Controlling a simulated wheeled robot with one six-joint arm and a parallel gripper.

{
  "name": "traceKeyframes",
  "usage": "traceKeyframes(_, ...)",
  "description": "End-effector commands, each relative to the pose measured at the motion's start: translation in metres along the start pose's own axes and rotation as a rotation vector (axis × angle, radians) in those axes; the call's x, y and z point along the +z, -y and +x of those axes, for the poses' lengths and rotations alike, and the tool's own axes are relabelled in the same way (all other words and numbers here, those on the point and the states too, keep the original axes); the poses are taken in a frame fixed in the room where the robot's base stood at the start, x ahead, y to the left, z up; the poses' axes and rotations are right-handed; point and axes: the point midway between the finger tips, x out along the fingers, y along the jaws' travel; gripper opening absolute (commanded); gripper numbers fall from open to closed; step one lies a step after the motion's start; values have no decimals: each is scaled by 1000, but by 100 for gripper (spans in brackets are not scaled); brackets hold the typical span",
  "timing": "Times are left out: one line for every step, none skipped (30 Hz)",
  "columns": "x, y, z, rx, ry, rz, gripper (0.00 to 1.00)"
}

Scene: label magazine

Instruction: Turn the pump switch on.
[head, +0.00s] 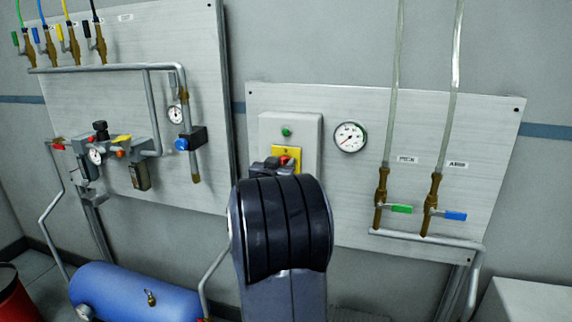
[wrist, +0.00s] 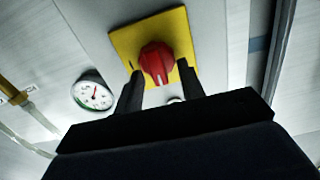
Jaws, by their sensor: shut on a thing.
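The pump switch is a red rotary knob (head: 285,160) on a yellow plate (head: 291,151), set in a pale grey box (head: 306,131) on the right panel. In the wrist view the red knob (wrist: 155,60) sits on its yellow plate (wrist: 124,41), its raised grip running roughly up and down the picture. My gripper (head: 273,165) is at the knob. In the wrist view my gripper's fingers (wrist: 160,73) stand on either side of the knob and are shut on it. My arm hides the lower part of the box in the head view.
A green light or button (head: 287,132) is above the knob. A round gauge (head: 350,137) is right of the box. Green-handled (head: 401,209) and blue-handled (head: 455,216) valves are farther right. A blue tank (head: 140,291) and a left panel with valves (head: 215,60) stand left.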

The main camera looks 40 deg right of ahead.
Motion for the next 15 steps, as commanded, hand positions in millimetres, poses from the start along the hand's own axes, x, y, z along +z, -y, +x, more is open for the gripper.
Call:
traceKeyframes(2,-2,0,4,2,14,15)
traceKeyframes(2,-2,0,4,2,24,15)
traceKeyframes(2,-2,0,4,2,41,15)
traceKeyframes(2,-2,0,4,2,56,15)
traceKeyframes(2,-3,0,5,2,72,15)
traceKeyframes(2,-3,0,5,2,97,15)
traceKeyframes(2,-3,0,5,2,118,15)
traceKeyframes(2,-4,0,5,2,139,15)
traceKeyframes(3,-4,0,5,2,170,15)
traceKeyframes(3,-4,0,5,2,196,15)
traceKeyframes(3,-4,0,5,2,222,15)
traceKeyframes(3,-5,0,5,2,258,15)
traceKeyframes(4,-5,0,5,2,286,15)
traceKeyframes(4,-5,0,5,2,314,15)
traceKeyframes(4,-6,0,5,2,352,15)
